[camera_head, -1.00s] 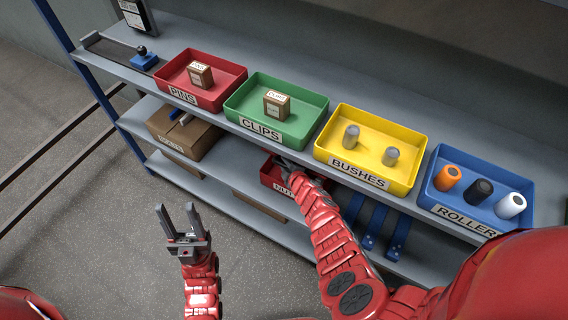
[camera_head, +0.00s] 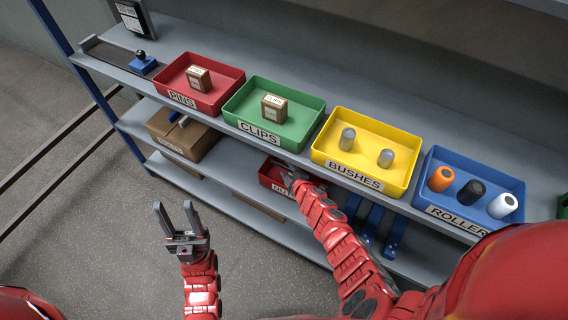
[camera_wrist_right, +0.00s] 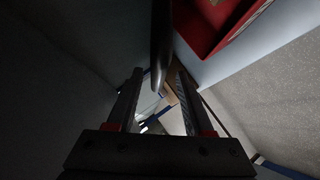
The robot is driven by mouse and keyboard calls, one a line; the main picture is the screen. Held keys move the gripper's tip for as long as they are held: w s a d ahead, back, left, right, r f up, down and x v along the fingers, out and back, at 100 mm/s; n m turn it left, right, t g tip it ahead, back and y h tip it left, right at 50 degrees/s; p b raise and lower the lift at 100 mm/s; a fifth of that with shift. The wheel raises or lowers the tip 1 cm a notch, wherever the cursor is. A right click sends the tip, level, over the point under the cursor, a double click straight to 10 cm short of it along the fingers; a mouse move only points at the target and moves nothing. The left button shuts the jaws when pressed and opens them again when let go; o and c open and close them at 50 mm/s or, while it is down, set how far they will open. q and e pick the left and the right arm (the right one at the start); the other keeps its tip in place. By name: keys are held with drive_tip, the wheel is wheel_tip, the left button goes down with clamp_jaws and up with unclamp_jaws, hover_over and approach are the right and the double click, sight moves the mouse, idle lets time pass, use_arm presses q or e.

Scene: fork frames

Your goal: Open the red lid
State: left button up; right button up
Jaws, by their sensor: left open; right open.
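A red box (camera_head: 270,179) with a label on its front stands on the middle shelf, below the green and yellow bins. My right arm covers part of it, so I cannot make out a separate lid. In the right wrist view a red box (camera_wrist_right: 212,42) shows at the top, beside the right finger. My right gripper (camera_head: 284,166) is at the box's upper edge. In the wrist view its fingers (camera_wrist_right: 158,76) are apart, with a dark, thin upright piece (camera_wrist_right: 161,40) between them; contact is unclear. My left gripper (camera_head: 178,222) is open and empty, in front of the shelves.
The upper shelf holds a red PINS bin (camera_head: 222,100), a green CLIPS bin (camera_head: 300,135), a yellow BUSHES bin (camera_head: 355,122) and a blue ROLLER bin (camera_head: 435,193). A cardboard box (camera_head: 178,138) stands left on the middle shelf. Blue brackets (camera_head: 396,236) are at right. Floor in front is clear.

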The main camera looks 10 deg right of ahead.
drive_tip(key=b+v, duration=0.1)
drive_tip(key=v, duration=1.1)
drive_tip(key=shift+s+d, duration=0.2)
drive_tip(key=shift+s, duration=0.2)
